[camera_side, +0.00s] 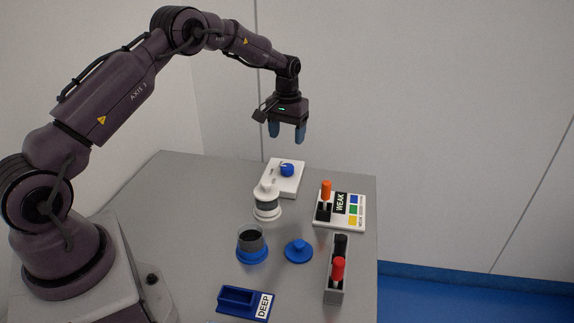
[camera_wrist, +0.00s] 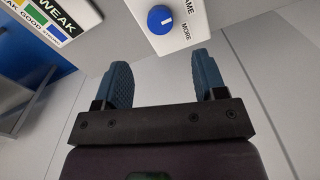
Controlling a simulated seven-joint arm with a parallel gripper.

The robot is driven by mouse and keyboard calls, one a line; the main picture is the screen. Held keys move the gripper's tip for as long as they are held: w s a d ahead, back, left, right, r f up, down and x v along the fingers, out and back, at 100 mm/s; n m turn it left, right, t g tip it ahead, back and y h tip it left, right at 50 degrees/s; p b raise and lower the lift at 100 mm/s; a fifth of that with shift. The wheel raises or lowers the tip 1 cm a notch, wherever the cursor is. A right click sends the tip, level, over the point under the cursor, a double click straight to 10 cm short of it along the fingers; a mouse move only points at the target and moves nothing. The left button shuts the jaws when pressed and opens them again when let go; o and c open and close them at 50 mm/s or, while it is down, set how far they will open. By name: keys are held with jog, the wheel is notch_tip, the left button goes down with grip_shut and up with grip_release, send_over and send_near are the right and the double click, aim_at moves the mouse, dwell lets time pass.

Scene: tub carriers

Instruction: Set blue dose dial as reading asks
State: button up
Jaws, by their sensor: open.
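The blue dose dial (camera_side: 287,170) is a round knob on a white box (camera_side: 290,187) at the back of the table. In the wrist view the dial (camera_wrist: 158,18) bears a white mark on its right side. The mark faces the printed words "MORE" and partly cut-off "SAME"; I cannot tell which it points at exactly. A white panel (camera_side: 330,221) reads "WEAK" beside green, blue and yellow squares, and also shows in the wrist view (camera_wrist: 72,8). My gripper (camera_side: 286,133) is open and empty, above the dial box and apart from it.
An orange-handled lever (camera_side: 326,190) stands on the panel.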

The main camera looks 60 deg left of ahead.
aim_at(287, 166)
notch_tip(287, 166, down, 10)
dwell(0.3)
jog(key=c, duration=0.9)
